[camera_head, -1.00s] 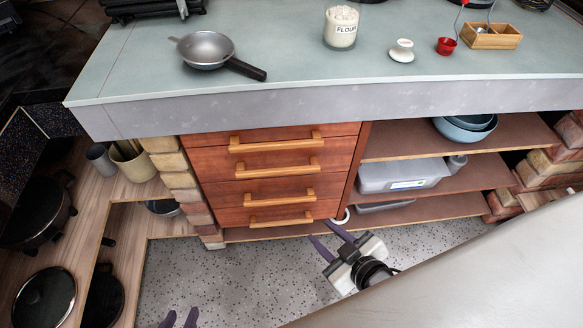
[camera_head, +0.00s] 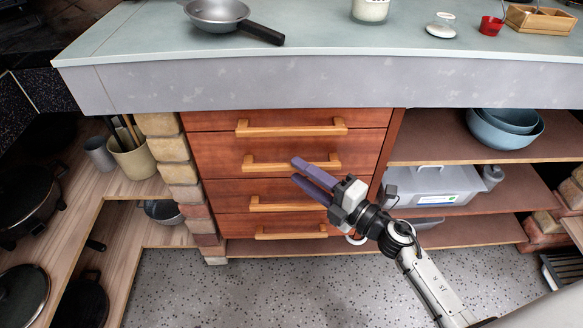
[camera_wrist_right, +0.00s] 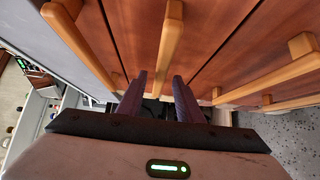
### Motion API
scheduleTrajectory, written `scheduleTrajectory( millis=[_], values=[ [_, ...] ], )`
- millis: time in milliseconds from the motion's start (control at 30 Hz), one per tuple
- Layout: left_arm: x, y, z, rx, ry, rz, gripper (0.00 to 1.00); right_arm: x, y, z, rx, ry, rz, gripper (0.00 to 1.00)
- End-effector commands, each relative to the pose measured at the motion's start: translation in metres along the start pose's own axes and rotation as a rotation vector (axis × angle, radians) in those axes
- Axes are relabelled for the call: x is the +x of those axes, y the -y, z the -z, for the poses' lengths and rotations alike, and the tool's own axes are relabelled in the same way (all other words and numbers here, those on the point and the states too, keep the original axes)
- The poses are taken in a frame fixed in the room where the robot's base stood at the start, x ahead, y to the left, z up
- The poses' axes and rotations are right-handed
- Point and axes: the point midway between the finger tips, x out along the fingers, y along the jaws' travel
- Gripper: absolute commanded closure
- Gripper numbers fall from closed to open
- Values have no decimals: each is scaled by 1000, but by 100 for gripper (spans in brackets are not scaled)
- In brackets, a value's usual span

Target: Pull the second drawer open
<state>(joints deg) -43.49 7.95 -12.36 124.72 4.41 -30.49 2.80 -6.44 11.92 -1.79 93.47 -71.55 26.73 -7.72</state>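The reddish-brown drawer unit has a column of shut drawers with yellow wooden bar handles. The second drawer (camera_head: 220,151) from the top is flush with the others. Its handle (camera_head: 262,165) is partly behind my right fingertips. My right gripper (camera_head: 297,171) is open and empty, with purple fingers apart, in front of the right half of that handle. In the right wrist view the second handle (camera_wrist_right: 170,40) runs down toward the gap between the fingers (camera_wrist_right: 159,97); I cannot tell whether they touch it. My left gripper is not in view.
The counter (camera_head: 330,80) overhangs the drawers. Open shelves (camera_head: 440,152) at the right hold blue bowls (camera_head: 505,128) and a clear plastic box (camera_head: 430,187). A brick pillar (camera_head: 170,155) borders the drawers at left. The speckled floor (camera_head: 250,290) in front is clear.

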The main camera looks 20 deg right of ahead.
Motion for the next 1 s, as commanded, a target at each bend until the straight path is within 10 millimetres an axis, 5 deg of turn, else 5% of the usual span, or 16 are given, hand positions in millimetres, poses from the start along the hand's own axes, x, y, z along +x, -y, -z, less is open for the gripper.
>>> scheduleTrajectory(
  millis=[233,600,800,1000],
  values=[
    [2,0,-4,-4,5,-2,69,33,0,0,2,0,-2,67],
    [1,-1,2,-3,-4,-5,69,38,0,0,2,1,0,67],
    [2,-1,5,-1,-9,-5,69,38,0,0,2,0,0,100],
    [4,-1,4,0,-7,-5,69,38,0,0,2,0,0,100]
  ],
)
